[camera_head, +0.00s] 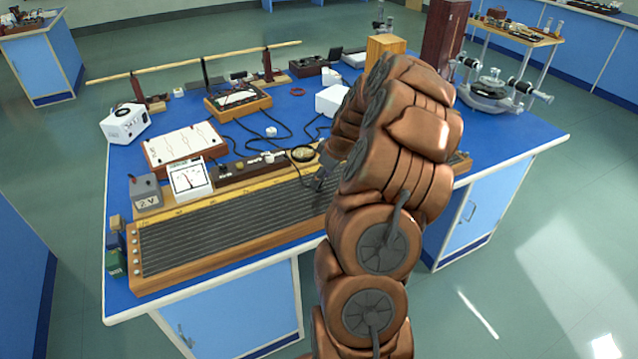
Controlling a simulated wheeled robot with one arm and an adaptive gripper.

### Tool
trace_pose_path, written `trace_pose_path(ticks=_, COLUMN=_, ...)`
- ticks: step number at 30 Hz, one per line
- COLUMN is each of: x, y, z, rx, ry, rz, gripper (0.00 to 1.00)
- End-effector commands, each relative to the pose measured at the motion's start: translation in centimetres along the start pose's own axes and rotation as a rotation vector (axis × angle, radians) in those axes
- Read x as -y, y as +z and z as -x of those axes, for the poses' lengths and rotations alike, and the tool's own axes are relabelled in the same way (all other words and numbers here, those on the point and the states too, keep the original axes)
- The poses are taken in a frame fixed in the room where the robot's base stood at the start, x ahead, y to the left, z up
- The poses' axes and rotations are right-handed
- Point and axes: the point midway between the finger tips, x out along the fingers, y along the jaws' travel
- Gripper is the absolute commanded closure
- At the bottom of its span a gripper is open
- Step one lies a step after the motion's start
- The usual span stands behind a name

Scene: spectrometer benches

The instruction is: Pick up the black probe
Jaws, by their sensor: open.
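My copper-brown arm reaches over the blue bench from the front right. My gripper (321,180) is small and dark in this view, low over the right part of the long wooden wire board (230,232). The arm covers much of it, and I see nothing held in it. It is open. I cannot clearly make out the black probe; it may be among the dark shapes by the gripper or behind the arm. Black leads (285,128) run across the bench top behind the gripper.
A white-faced meter (189,178), a grey 2 V cell (145,192) and a resistance board (184,144) stand at left behind the wire board. A round dial (303,154) lies close behind the gripper. A white box (332,100) and a spectrometer (492,88) stand farther back.

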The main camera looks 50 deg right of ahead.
Motion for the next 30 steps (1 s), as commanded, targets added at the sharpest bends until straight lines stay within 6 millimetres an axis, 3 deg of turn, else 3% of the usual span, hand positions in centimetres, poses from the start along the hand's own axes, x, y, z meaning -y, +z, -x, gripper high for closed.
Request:
trace_pose_path(ticks=6, x=0.0, y=-0.1, z=-2.0, rx=0.001, ry=-0.002, rz=0.0, gripper=0.51)
trace_pose_path(ticks=14, x=0.0, y=0.0, z=-2.3, rx=-0.001, ry=0.001, rz=0.0, gripper=0.51)
trace_pose_path(ticks=28, x=0.0, y=0.0, z=-2.3, rx=0.0, ry=0.0, rz=0.0, gripper=0.99)
trace_pose_path(ticks=30, x=0.0, y=0.0, z=-2.3, rx=0.0, ry=0.0, rz=0.0, gripper=1.0)
